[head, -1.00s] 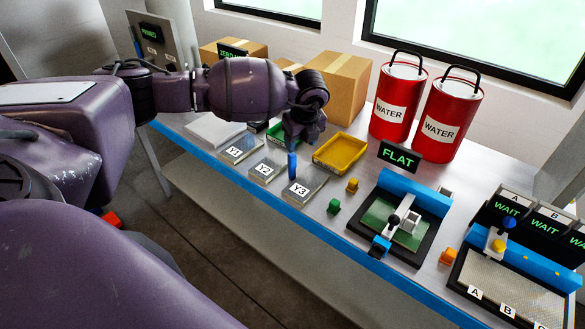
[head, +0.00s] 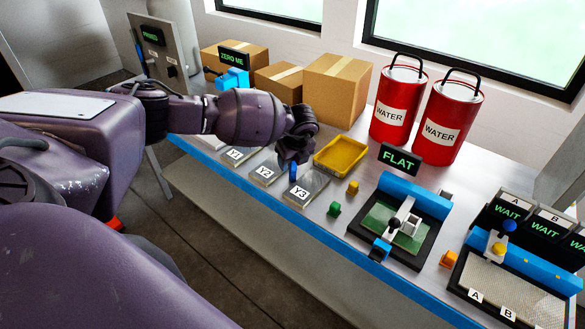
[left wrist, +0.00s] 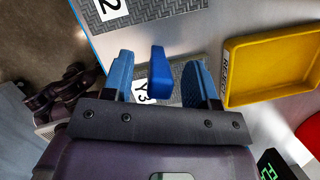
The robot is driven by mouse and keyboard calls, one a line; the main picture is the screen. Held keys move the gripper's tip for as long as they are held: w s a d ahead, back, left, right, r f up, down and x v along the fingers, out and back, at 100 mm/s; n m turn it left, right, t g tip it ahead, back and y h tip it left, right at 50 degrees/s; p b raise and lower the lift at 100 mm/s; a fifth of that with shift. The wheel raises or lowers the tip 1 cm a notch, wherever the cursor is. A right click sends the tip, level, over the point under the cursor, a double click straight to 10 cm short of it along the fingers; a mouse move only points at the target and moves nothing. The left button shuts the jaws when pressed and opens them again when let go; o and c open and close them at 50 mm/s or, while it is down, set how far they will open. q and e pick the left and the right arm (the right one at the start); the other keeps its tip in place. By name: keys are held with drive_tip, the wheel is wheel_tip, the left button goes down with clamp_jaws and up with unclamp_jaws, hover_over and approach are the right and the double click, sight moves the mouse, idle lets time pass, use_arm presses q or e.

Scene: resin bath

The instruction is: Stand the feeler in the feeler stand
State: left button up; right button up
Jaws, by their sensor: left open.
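A small blue block-like piece, which looks like the feeler's handle (left wrist: 160,72), shows between the fingers of my left gripper (left wrist: 163,85) in the left wrist view. The gripper is open, with a gap on either side of the piece. In the head view the left gripper (head: 293,165) hangs low over the metal plate marked Y3 (head: 311,186), and a blue tip shows below it. The rest of the feeler is hidden, and I cannot tell whether it touches the plate. I cannot make out the feeler stand for certain. My right gripper is not in view.
Plates Y1 (head: 235,155) and Y2 (head: 263,172) lie left of Y3. A yellow tray (head: 341,153) is close behind to the right. Green (head: 334,209) and yellow (head: 353,187) blocks, then the FLAT fixture (head: 361,229), stand to the right. Red water cans (head: 393,95) are behind.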

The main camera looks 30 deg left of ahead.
use_arm(q)
drive_tip(key=shift+f, duration=0.45)
clamp_jaws()
wheel_tip(320, 180, up, 20)
idle(0.5)
